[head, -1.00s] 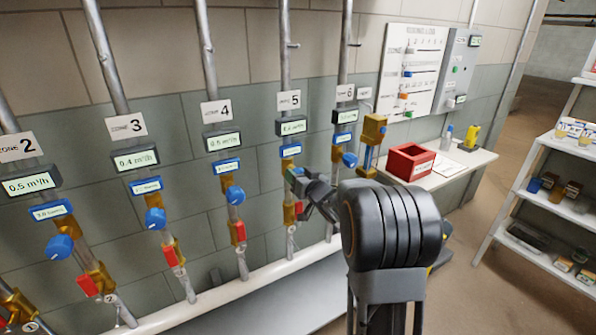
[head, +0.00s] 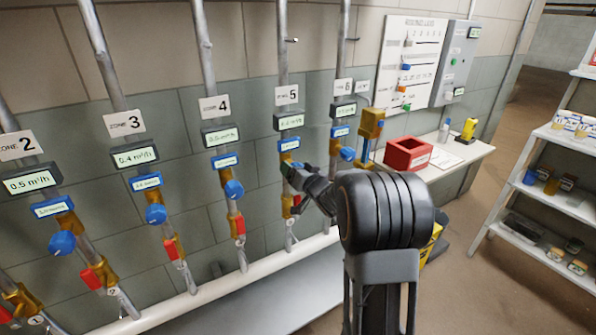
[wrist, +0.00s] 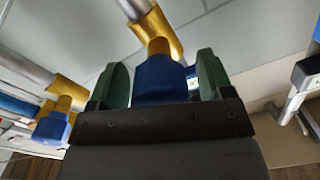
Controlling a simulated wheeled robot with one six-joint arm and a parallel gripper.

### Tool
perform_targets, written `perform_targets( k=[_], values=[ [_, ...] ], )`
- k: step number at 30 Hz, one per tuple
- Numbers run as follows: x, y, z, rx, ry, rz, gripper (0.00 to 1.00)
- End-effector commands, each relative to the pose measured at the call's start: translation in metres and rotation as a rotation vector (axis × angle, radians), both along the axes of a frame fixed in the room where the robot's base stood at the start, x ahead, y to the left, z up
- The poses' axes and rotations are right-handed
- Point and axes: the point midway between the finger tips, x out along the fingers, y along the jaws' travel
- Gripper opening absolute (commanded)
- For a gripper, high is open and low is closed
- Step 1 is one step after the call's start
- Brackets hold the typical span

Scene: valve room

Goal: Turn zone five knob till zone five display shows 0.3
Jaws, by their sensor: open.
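The zone five line carries a "5" sign (head: 287,95), a grey display (head: 290,121) whose digits are too small to read, and a blue label (head: 289,145). My gripper (head: 290,168) is at the zone five valve and hides its knob in the head view. In the wrist view the blue knob (wrist: 160,82) sits between the two green fingers of my gripper (wrist: 160,88), on a brass valve body (wrist: 158,35). The fingers are open, one on each side of the knob. I cannot tell whether they touch it.
The zone four knob (head: 234,190) is to the left and the zone six knob (head: 347,154) to the right. A red box (head: 407,154) stands on a white shelf (head: 470,160). A shelf rack (head: 545,190) is at the right.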

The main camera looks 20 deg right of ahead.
Motion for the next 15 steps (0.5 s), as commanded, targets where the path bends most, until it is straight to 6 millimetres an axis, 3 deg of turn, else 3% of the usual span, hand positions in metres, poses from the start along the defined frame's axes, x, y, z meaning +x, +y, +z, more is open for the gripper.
perform_targets(
  k=[5,15],
  values=[
    [-0.013,-0.003,0.000,-0.001,0.001,-0.002,0.74],
    [-0.080,-0.012,0.000,0.000,0.000,-0.004,0.74]
  ],
)
